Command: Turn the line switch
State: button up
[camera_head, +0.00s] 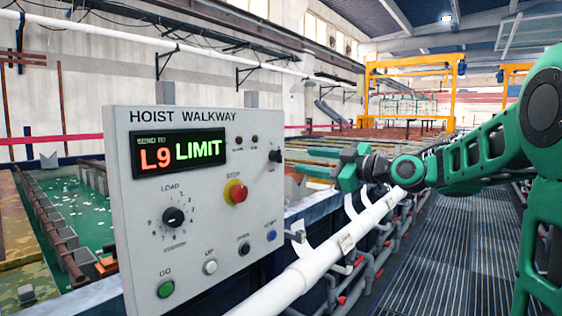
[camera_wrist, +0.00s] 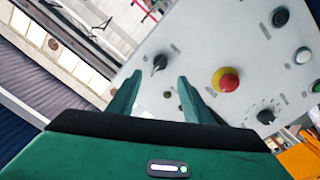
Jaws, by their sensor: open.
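The control panel (camera_head: 205,255), headed HOIST WALKWAY, stands at the left in the head view. A small black knob (camera_head: 274,156) near its upper right edge looks like the line switch, but its label is too small to read. In the wrist view this knob (camera_wrist: 160,62) appears just beyond and between my fingertips, its pointer slanting. My gripper (camera_head: 350,165) is open and empty, apart from the panel, to the right of the knob in the head view. Its two green fingers also show in the wrist view (camera_wrist: 159,78).
The panel also carries a display (camera_head: 181,150) reading L9 LIMIT, a red stop button (camera_head: 237,193) on a yellow base, a LOAD dial (camera_head: 173,216), a green GO button (camera_head: 166,289) and several other buttons. A white pipe (camera_head: 320,262) runs beside it. The grated walkway (camera_head: 440,270) is clear.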

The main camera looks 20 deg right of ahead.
aim_at(281, 156)
jog(key=x, duration=1)
jog(key=shift+w+a, duration=0.2)
jog(key=shift+a, duration=0.05)
jog(key=c, duration=1.1)
